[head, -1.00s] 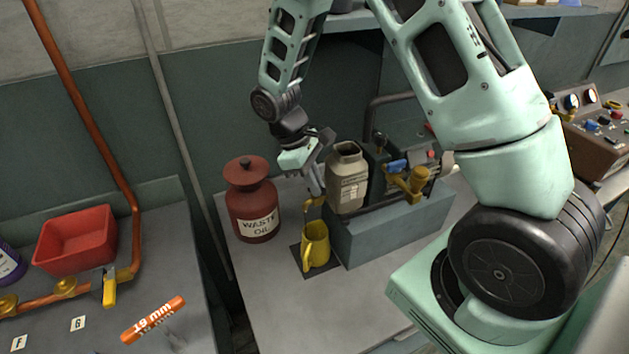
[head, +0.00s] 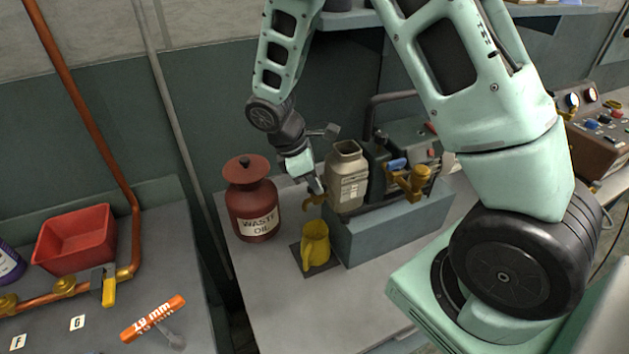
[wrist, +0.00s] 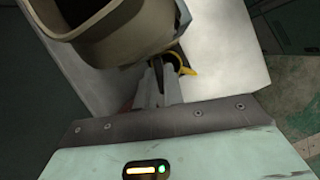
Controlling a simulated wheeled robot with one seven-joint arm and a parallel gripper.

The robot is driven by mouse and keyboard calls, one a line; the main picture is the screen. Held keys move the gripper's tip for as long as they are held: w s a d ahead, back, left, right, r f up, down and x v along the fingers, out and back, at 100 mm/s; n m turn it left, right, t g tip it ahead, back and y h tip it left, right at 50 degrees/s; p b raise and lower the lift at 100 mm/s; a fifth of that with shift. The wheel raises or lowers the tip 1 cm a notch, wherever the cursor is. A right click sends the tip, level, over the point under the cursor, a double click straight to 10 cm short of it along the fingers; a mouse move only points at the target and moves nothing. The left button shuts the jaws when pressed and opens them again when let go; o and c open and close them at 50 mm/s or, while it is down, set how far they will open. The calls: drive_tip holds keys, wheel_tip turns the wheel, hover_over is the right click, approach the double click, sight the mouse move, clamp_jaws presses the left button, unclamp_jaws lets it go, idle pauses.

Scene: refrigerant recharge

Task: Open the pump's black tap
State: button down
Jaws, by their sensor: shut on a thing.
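The grey-beige pump reservoir (head: 347,178) stands on a blue-grey base (head: 392,222). A brass spout (head: 313,200) sticks out at its left end, above a yellow jug (head: 315,243). My gripper (head: 318,188) reaches down beside the reservoir at this spout, its fingers shut on the black tap. The tap is mostly hidden by the fingers in the head view. In the wrist view a dark piece (wrist: 174,61) shows at the fingertips, below the open reservoir mouth (wrist: 120,25), with a bit of the yellow jug (wrist: 188,71) beyond.
A red waste oil can (head: 251,200) stands left of my gripper. Brass fittings (head: 409,184) sit on the pump's right side. A red bin (head: 76,240) and an orange-handled 19 mm tool (head: 153,317) are on the left bench. The table front is clear.

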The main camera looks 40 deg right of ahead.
drive_tip(key=shift+w+n, duration=0.1)
drive_tip(key=shift+n, duration=0.2)
drive_tip(key=c, duration=1.8)
unclamp_jaws()
drive_tip(key=b+v, duration=0.1)
drive_tip(key=v, duration=0.7)
drive_tip(key=b+v, duration=0.2)
drive_tip(key=v, duration=0.7)
drive_tip(key=shift+a+r, duration=0.15)
drive_tip(key=shift+r, duration=0.1)
